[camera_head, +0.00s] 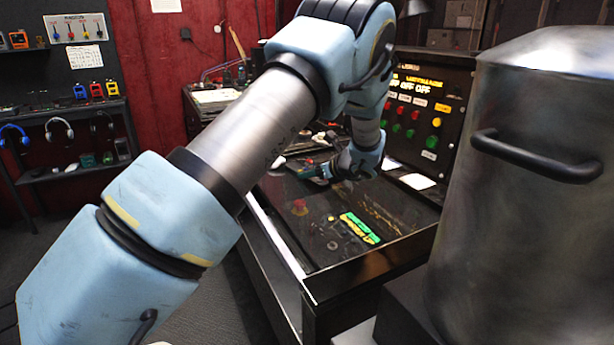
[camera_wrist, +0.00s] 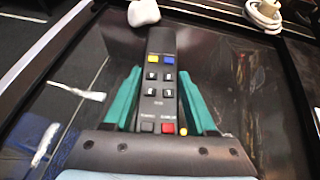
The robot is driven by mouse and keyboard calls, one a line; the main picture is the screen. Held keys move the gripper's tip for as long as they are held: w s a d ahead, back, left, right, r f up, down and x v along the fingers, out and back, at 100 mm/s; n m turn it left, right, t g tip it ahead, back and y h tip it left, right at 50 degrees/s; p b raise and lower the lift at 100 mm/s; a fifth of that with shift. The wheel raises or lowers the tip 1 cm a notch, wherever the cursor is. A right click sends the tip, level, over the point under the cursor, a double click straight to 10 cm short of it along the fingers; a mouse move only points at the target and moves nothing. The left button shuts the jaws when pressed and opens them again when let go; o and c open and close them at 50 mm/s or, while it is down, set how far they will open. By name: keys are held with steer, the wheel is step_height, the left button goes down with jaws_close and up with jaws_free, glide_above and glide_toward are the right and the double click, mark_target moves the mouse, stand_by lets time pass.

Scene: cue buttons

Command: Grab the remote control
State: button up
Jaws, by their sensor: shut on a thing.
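The remote control (camera_wrist: 160,88) is a long dark bar with black, yellow, blue and red buttons. In the wrist view it lies lengthwise between the two teal fingers of my gripper (camera_wrist: 158,92). The fingers are shut on its sides, and its far end sticks out beyond them. Its near end reaches the dark gripper body. In the head view my gripper (camera_head: 318,170) is low over the back left part of the dark desk (camera_head: 345,268). The remote is hard to make out there.
A panel with coloured buttons (camera_head: 420,115) stands at the back of the desk. A large metal pot (camera_head: 540,190) blocks the right side. A white object (camera_wrist: 144,12) lies beyond the remote.

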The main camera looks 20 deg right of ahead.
jaws_close()
